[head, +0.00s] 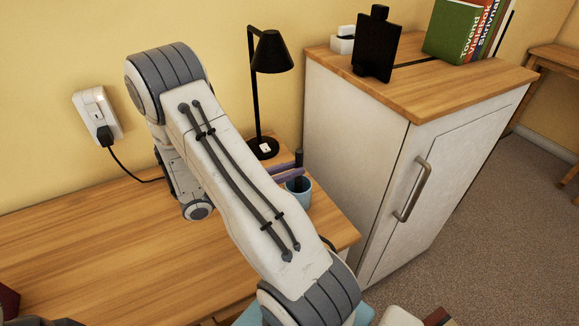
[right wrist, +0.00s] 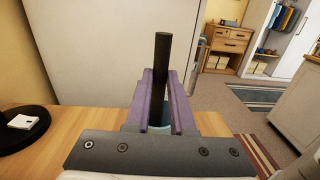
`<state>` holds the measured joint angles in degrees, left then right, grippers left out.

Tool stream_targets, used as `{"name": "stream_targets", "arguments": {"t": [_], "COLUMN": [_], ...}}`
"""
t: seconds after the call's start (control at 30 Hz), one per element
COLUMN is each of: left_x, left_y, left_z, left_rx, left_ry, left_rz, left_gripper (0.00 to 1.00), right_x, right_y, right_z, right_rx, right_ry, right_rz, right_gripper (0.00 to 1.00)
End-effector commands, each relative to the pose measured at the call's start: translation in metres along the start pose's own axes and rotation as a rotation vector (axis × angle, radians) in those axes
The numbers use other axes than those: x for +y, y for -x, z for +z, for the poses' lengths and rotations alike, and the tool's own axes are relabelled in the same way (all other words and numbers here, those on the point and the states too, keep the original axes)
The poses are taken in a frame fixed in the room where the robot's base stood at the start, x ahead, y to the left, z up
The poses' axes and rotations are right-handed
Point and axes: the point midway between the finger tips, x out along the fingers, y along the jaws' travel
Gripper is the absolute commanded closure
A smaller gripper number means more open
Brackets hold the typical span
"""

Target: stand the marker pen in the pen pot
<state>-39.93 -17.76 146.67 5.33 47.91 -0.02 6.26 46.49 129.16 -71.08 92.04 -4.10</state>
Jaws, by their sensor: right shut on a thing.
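The black marker pen (head: 299,158) stands upright between the purple fingers of my right gripper (head: 286,173), near the back right of the wooden desk. The right gripper is shut on it. In the right wrist view the marker (right wrist: 162,55) rises well above the fingers (right wrist: 160,85). The light blue pen pot (head: 302,197) is directly below the fingers, and a dark lower end shows at its mouth. In the right wrist view only a bit of the pot (right wrist: 158,129) shows between the fingers. Whether the marker touches the pot's bottom is hidden.
A black desk lamp (head: 264,95) stands just behind and left of the pot. A white cabinet (head: 350,150) with a wooden top rises close to the desk's right end. A wall socket with a plug (head: 100,120) is at left. The desk's left part (head: 90,240) is mostly clear.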

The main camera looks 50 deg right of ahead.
Motion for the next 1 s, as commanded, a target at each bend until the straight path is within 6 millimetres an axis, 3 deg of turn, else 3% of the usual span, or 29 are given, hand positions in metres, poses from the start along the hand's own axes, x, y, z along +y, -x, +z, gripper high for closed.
{"name": "stream_targets", "arguments": {"t": [0.47, 0.5, 0.57, 0.87, 1.0], "left_x": [0.000, 0.000, 0.000, 0.000, 0.000], "left_y": [-0.005, -0.005, -0.005, -0.005, -0.005], "left_z": [0.000, 0.000, 0.000, 0.000, 0.000], "left_rx": [0.000, 0.000, 0.000, 0.000, 0.000], "left_ry": [0.000, 0.000, 0.000, 0.000, 0.000], "left_rz": [0.000, 0.000, 0.000, 0.000, 0.000], "left_gripper": [0.50, 0.50, 0.50, 0.50, 0.50], "right_x": [0.000, 0.000, 0.000, 0.000, 0.001], "right_y": [0.000, 0.000, 0.000, 0.001, 0.012], "right_z": [-0.009, -0.009, -0.009, -0.009, -0.009], "right_rx": [0.000, 0.000, 0.000, 0.000, 0.000], "right_ry": [-0.001, -0.001, -0.001, -0.001, -0.002], "right_rz": [0.000, 0.000, 0.000, 0.000, 0.004], "right_gripper": [1.00, 0.63, 0.43, 0.43, 0.43]}}
